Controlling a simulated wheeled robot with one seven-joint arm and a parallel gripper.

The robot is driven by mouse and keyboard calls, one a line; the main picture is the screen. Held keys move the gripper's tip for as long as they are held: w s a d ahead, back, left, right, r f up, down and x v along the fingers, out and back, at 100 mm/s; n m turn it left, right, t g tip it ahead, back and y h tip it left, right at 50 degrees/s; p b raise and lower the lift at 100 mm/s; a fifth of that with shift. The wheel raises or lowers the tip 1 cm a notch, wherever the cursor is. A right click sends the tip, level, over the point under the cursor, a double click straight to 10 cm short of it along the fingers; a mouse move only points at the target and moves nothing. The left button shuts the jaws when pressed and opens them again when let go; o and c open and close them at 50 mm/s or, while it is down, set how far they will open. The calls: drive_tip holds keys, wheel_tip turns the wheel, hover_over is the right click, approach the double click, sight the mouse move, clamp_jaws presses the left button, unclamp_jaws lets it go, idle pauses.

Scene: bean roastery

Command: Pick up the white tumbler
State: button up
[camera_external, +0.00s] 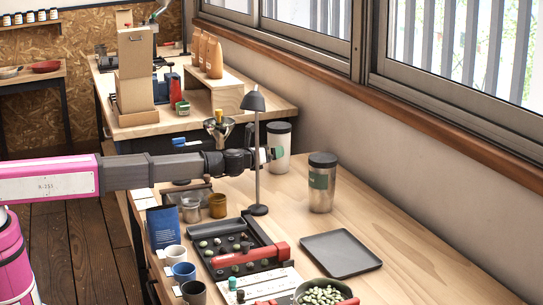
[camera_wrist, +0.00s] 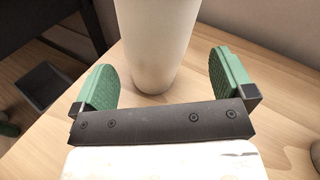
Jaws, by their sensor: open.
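Gaps show between the pads and the tumbler, and the fingers hold nothing. In the external view my gripper (camera_external: 265,155) is beside the tumbler's left side, partly hidden by the lamp.
A steel tumbler (camera_external: 321,190) with a green label stands close by on the right. A grey desk lamp (camera_external: 257,150) rises in front of my gripper. A black tray (camera_external: 340,253), cups and a sample board (camera_external: 240,247) lie nearer the camera. The table's right side is clear.

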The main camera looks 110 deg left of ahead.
sight(278, 126)
drive_tip(key=shift+w+a+r+m+g+y, duration=0.15)
drive_tip(key=shift+w+a+m+g+y, duration=0.15)
drive_tip(key=shift+a, duration=0.8)
drive_tip(key=shift+w+a+r+m+g+y, duration=0.1)
drive_tip(key=shift+w+a+m+y, duration=0.2)
drive_tip(key=shift+a, duration=0.75)
drive_tip(key=shift+w+a+r+m+g+y, duration=0.15)
drive_tip(key=shift+w+a+m+g+y, duration=0.2)
drive_tip(key=shift+a, duration=0.75)
drive_tip(key=shift+s, duration=0.15)
drive_tip(key=c, duration=0.9)
drive_tip(key=shift+o, duration=0.2)
drive_tip(key=shift+r, duration=0.1)
wheel_tip(278, 126, up, 10)
drive_tip(key=shift+f, duration=0.1)
